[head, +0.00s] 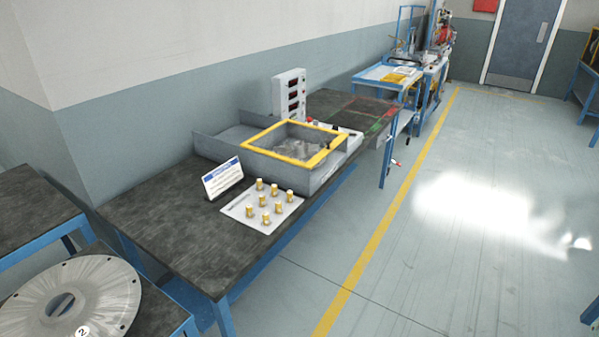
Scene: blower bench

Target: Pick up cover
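A large round grey metal disc (98,290) lies on a dark-topped stand at the lower left. It has a hole near its middle and a white tag with a "2", and the frame's edge cuts it off. It looks like a cover, but I cannot tell for sure that it is the one named. A grey box with a yellow-framed top (325,153) stands on the long dark bench; I cannot tell whether its top is a lid. My gripper is not in view.
The long dark bench (150,215) also holds a white tray (237,208) of several brass-coloured pieces, a small sign (222,178) and a grey control unit (290,95). A blue-framed cart (385,75) stands farther back. The floor (440,260) on the right is clear.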

